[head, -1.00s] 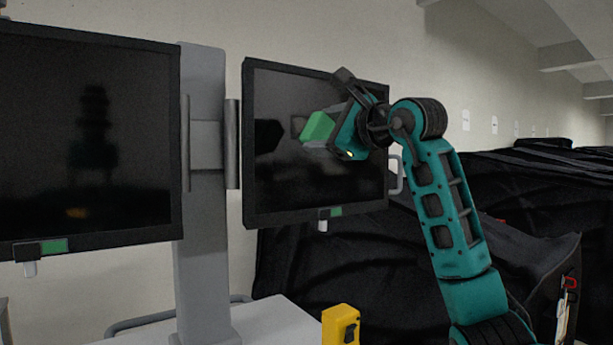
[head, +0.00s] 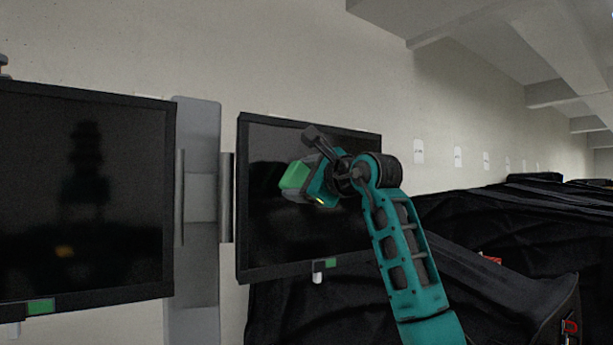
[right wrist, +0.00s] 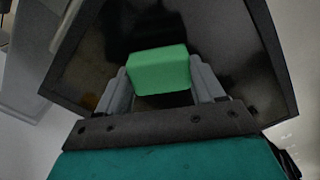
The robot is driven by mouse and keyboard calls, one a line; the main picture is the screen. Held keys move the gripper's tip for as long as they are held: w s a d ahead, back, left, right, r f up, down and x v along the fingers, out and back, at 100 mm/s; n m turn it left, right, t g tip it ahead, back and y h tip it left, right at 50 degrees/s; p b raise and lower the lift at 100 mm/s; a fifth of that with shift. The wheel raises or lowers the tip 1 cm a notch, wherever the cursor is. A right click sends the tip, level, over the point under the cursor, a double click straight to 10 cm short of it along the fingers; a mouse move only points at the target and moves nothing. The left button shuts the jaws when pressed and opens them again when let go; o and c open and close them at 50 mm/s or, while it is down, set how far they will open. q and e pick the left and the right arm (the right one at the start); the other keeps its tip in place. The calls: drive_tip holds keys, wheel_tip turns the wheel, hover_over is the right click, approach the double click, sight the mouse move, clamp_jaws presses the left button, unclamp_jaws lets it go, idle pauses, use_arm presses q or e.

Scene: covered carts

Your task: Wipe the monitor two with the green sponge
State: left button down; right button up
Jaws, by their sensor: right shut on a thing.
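Two dark monitors hang on a grey post. The right-hand monitor (head: 265,235) has my right gripper (head: 305,185) in front of its screen. The left-hand monitor (head: 80,200) has nothing in front of it. Which one is called two, I cannot tell. My right gripper is shut on the green sponge (head: 295,176). In the right wrist view the sponge (right wrist: 158,70) sits between the two grey fingers, with the dark screen (right wrist: 215,50) behind it. Whether the sponge touches the screen is unclear. My left gripper is not in view.
The grey post (head: 200,250) stands between the monitors. Black draped covers (head: 480,225) fill the lower right. Small tags (head: 335,263) sit under the monitors' lower edges. The pale wall behind is bare apart from small white labels.

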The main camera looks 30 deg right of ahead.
drive_tip(key=shift+w+a, duration=0.1)
drive_tip(key=shift+w, duration=0.15)
idle(0.5)
drive_tip(key=shift+w+a, duration=0.1)
drive_tip(key=shift+w, duration=0.7)
drive_tip(key=shift+w+d, duration=0.15)
drive_tip(key=shift+d, duration=0.9)
drive_tip(key=shift+w+d, duration=0.1)
drive_tip(key=shift+d, duration=0.9)
drive_tip(key=shift+a, duration=0.1)
drive_tip(key=shift+s+a, duration=0.15)
drive_tip(key=shift+a, duration=1.85)
